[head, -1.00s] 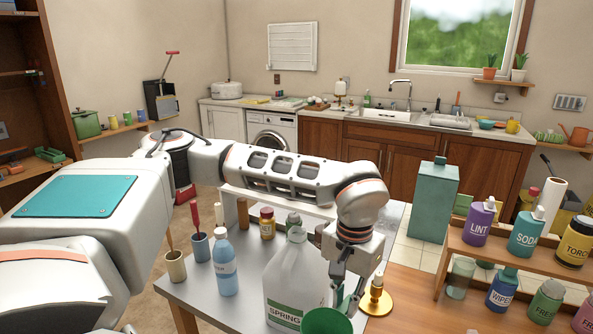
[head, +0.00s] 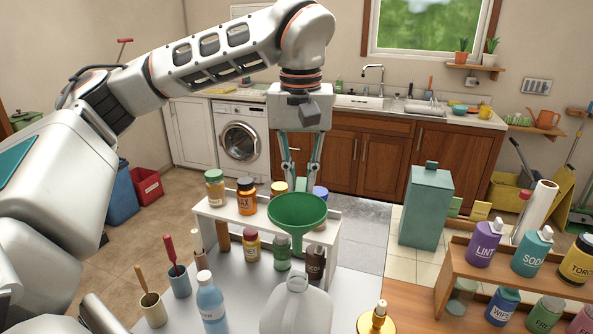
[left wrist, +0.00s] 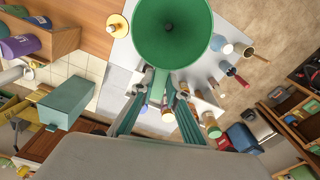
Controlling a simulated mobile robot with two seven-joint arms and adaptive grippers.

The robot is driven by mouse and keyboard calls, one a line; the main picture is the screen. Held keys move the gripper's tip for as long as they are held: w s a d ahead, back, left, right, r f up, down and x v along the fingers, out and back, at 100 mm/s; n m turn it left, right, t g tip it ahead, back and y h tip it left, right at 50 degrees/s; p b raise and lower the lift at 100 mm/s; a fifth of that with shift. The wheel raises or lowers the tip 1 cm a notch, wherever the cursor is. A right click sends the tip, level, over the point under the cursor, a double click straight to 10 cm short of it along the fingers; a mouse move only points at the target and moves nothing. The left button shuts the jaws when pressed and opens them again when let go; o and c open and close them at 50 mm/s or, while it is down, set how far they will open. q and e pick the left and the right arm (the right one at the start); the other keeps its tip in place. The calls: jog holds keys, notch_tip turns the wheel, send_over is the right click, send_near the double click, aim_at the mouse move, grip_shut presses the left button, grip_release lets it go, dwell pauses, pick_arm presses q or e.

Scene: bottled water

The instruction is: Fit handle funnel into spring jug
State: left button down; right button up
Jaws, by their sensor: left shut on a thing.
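The green funnel (head: 297,212) hangs in the air, wide mouth up, with its spout pointing down. My left gripper (head: 301,176) is shut on the funnel's handle, behind the bowl in the head view. The left wrist view shows the funnel (left wrist: 170,28) large at the top, with the fingers (left wrist: 160,92) closed on its handle. The spring jug (head: 296,308), pale and translucent, stands on the table below the funnel in the picture. The spout tip appears above the jug's neck, apart from it. The jug's label is cut off, and the funnel hides the jug in the wrist view. My right gripper is out of view.

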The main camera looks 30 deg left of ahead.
aim_at(300, 205)
pick_arm(q)
jog(key=shift+f, duration=2.85)
jog(key=shift+f+b, duration=0.5)
jog(key=shift+f, duration=1.95)
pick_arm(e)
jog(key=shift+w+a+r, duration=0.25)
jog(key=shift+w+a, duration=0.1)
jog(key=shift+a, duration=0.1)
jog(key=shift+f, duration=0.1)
pick_arm(q)
jog(key=c, duration=1.9)
grip_release()
jog(key=shift+r, duration=0.1)
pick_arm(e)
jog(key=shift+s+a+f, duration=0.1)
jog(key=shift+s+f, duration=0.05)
